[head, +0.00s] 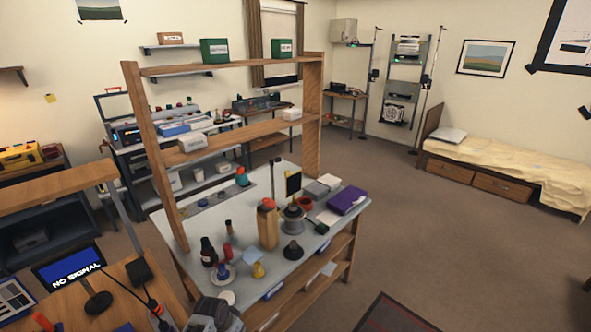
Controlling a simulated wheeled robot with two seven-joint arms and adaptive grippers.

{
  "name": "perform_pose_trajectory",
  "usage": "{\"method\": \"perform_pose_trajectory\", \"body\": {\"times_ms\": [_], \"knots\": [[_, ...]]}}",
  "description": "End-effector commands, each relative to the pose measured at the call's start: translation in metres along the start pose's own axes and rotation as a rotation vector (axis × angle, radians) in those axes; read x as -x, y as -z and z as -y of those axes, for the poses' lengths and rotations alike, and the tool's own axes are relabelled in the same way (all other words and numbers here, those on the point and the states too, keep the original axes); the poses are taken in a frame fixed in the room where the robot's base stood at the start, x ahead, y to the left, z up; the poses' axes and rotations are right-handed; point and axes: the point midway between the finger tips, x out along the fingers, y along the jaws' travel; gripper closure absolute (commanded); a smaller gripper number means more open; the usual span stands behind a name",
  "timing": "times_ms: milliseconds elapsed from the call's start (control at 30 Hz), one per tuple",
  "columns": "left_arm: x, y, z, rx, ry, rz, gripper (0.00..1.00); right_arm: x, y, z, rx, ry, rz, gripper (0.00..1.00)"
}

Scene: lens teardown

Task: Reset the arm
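Neither of my grippers can be made out in the head view. A grey and dark rounded object (214,314) is cut off by the bottom edge, in front of the workbench's near corner; I cannot tell what it is. The workbench (185,235) has a light grey top and a wooden shelf frame (152,160) rising over it.
A desk at the lower left holds a "NO SIGNAL" screen (70,266) and a dark cable (128,290). A bed (510,165) stands along the right wall. A dark mat (395,315) lies at the bottom. The carpeted floor (450,240) right of the workbench is clear.

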Motion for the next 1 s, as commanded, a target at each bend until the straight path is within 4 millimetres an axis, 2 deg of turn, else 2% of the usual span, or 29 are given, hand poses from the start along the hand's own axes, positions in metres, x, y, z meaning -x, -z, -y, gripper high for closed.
{"method": "perform_pose_trajectory", "body": {"times_ms": [33,200,367,500,567,800,1000], "knots": [[-0.021,-0.018,-0.001,0.021,0.003,0.014,1.00,-0.002,-0.001,0.001,0.000,0.000,0.001,0.60],[-0.079,-0.071,-0.003,0.084,0.029,0.040,1.00,-0.004,-0.002,0.001,0.000,0.001,0.002,0.60],[-0.126,-0.129,-0.009,0.131,0.053,0.065,1.00,-0.007,-0.003,0.001,0.000,0.001,0.003,0.60],[-0.161,-0.182,-0.018,0.164,0.072,0.086,1.00,-0.009,-0.003,0.001,0.000,0.001,0.003,0.60],[-0.174,-0.205,-0.023,0.174,0.079,0.093,1.00,-0.010,-0.003,0.001,0.000,0.001,0.003,0.60],[-0.215,-0.305,-0.050,0.211,0.102,0.126,1.00,-0.013,-0.004,0.001,0.000,0.001,0.003,0.60],[-0.235,-0.391,-0.078,0.230,0.111,0.152,1.00,-0.016,-0.004,0.001,0.000,0.001,0.003,0.60]]}}
